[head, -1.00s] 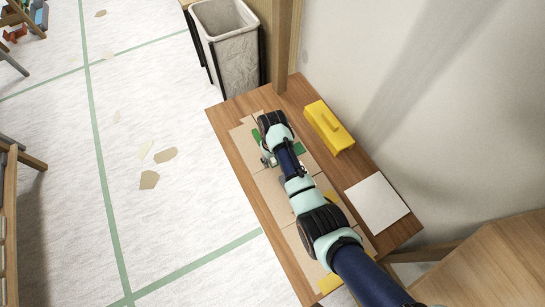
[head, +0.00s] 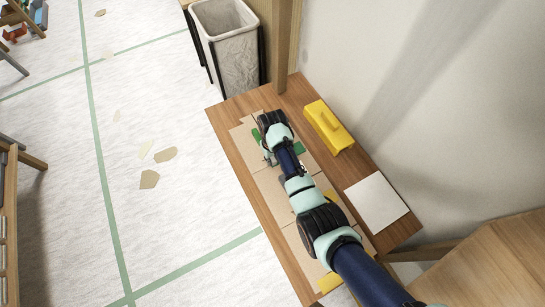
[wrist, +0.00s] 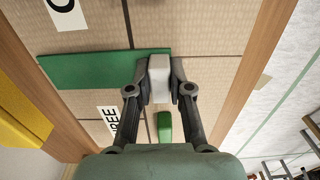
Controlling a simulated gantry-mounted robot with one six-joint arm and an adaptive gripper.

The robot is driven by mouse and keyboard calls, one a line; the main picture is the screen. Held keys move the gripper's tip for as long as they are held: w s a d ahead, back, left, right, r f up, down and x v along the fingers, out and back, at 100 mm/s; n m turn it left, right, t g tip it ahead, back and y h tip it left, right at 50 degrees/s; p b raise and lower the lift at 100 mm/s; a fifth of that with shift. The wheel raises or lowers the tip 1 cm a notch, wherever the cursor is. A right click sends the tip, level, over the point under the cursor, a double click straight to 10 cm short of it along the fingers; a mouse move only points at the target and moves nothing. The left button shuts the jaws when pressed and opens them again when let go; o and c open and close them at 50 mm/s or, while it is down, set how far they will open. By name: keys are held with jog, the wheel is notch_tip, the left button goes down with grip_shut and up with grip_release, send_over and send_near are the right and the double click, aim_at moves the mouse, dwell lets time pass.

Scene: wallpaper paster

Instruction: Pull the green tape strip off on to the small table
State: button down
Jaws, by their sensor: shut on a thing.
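A flat green strip (wrist: 90,70) lies across the tan panels in the wrist view. Its right end meets a whitish block (wrist: 159,80) between my fingers. My gripper (wrist: 160,90) is shut on this block, close over the panels. A short green piece (wrist: 164,125) shows below the block, apart from the strip in this view. In the head view my gripper (head: 268,159) is over the far part of the wooden table (head: 228,112). Green shows on both sides of my arm, at right (head: 299,150) and left (head: 256,133); my arm hides what lies between.
A yellow handled tool (head: 328,126) lies near the wall, with a white sheet (head: 377,203) nearer me. A lined bin (head: 228,50) and a wooden post (head: 284,45) stand beyond the table. Tan scraps (head: 150,180) lie on the floor at left.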

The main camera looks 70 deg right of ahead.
jog(key=shift+r+p, duration=0.95)
notch_tip(320, 180, up, 4)
jog(key=p, duration=0.4)
jog(key=shift+p, duration=0.3)
